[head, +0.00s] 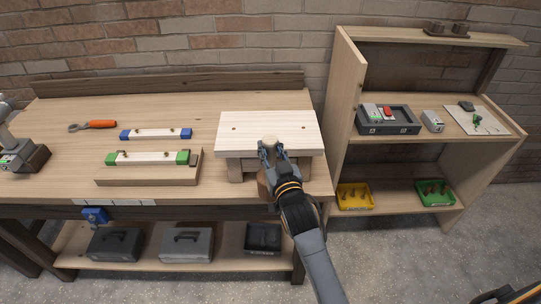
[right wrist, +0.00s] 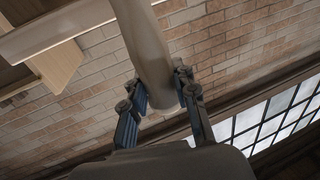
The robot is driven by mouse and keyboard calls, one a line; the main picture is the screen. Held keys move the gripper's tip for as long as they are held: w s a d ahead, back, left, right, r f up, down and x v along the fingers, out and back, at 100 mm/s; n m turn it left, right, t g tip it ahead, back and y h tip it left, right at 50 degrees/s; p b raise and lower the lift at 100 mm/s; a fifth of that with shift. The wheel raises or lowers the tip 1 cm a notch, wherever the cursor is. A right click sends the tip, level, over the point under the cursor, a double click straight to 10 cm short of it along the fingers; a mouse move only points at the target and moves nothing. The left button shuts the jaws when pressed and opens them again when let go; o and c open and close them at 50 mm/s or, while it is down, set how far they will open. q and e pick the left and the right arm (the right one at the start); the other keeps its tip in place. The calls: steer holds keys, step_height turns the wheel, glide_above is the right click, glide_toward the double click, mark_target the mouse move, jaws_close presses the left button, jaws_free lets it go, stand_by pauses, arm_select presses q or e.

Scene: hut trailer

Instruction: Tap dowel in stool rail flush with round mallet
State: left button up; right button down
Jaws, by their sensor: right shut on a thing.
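My right gripper (head: 272,152) is shut on the round mallet at the front edge of the white-topped stool (head: 268,130). The mallet's pale handle (right wrist: 150,45) runs between the fingers in the right wrist view. A brown rounded part (head: 263,184), apparently the mallet head, shows low beside the gripper, partly hidden. The stool top has two small brown spots. A pale rail with green ends (head: 148,158) lies on a wooden board (head: 150,180); one with blue ends (head: 157,134) lies behind it. Both carry small brown bits, too small to make out.
A shelf unit (head: 430,150) with trays and devices stands close at right. Toolboxes (head: 186,244) sit under the bench.

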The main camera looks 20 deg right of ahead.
steer(key=w, duration=0.3)
steer(key=shift+d+r, duration=0.2)
steer(key=shift+d, duration=0.2)
steer(key=shift+s+f, duration=0.15)
steer(key=shift+s+d+p, duration=0.25)
steer(key=shift+s+p, duration=0.1)
steer(key=s+d+p, duration=0.3)
steer(key=s+d, duration=0.2)
steer(key=s, duration=0.2)
steer(key=shift+w, duration=0.1)
